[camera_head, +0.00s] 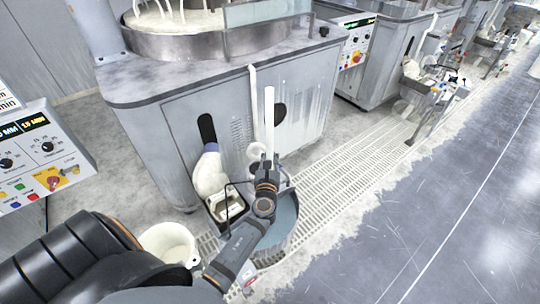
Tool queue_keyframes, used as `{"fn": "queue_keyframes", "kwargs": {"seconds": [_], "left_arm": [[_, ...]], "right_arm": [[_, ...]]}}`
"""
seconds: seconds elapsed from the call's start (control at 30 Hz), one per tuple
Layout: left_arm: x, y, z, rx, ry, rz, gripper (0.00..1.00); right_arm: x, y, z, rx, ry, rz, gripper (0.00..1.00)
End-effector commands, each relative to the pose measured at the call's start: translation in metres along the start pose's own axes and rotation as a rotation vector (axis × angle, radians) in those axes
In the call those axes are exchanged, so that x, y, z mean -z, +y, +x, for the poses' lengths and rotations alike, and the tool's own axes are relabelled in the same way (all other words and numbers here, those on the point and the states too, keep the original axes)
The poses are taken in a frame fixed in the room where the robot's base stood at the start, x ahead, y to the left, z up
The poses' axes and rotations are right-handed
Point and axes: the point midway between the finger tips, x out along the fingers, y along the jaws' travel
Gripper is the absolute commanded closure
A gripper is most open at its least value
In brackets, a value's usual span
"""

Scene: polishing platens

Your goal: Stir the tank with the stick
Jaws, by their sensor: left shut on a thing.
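My left gripper (267,168) is shut on a white stick (269,115) and holds it upright. The gripper and wrist are over the tank (286,217), a round grey vessel of bluish liquid standing on the floor grating. My arm hides part of the tank. The stick's lower end is hidden behind my gripper, so I cannot tell whether it touches the liquid. My right gripper is not in view.
A white bucket (170,244) stands left of the tank. A polishing machine (150,84) with a round platen rises behind it. A control panel (40,155) is at the far left. Open grey floor (440,235) lies to the right.

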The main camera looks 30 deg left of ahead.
Motion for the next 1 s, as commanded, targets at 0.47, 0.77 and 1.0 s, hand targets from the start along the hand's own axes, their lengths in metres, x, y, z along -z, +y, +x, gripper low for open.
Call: {"fn": "queue_keyframes", "kwargs": {"seconds": [0.47,0.77,1.0], "left_arm": [[0.086,0.0,0.003,0.001,-0.002,0.0,1.0],[0.129,0.0,0.004,0.001,-0.002,0.0,1.0],[0.142,0.001,0.004,0.001,-0.002,-0.001,1.0]], "right_arm": [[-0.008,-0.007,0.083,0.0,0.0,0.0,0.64],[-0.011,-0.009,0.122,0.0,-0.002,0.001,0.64],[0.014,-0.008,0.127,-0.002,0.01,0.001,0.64]]}}
